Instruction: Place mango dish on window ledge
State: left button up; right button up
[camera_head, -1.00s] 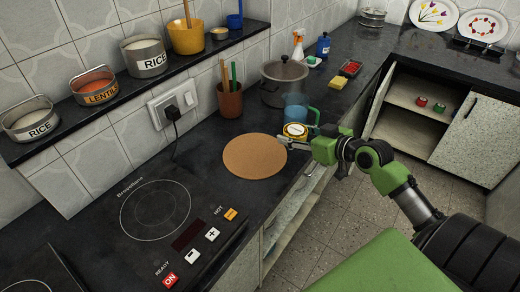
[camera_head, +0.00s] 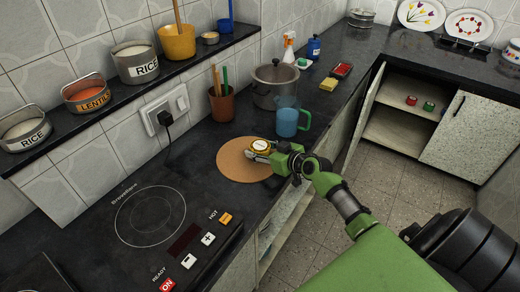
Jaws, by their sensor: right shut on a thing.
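The small round dish with a yellow band, which looks like the mango dish (camera_head: 260,144), is in my right gripper (camera_head: 262,153). The gripper is shut on its near side, and the dish shows over the far edge of the round cork mat (camera_head: 236,166). I cannot tell whether it touches the mat. The dark ledge (camera_head: 84,123) runs along the tiled wall at upper left, above the counter. My left gripper is not in view.
The ledge carries rice tins (camera_head: 136,63), a lentils tin (camera_head: 89,95), a yellow pot (camera_head: 178,43) and a small dish (camera_head: 210,39). A blue mug (camera_head: 287,122), steel pot (camera_head: 274,87) and utensil cup (camera_head: 222,104) stand on the counter. A hob (camera_head: 150,216) lies nearer.

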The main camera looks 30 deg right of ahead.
jog(key=shift+f, duration=0.1)
jog(key=o, duration=0.9)
jog(key=shift+f, duration=0.1)
jog(key=o, duration=0.3)
jog(key=shift+o, duration=0.2)
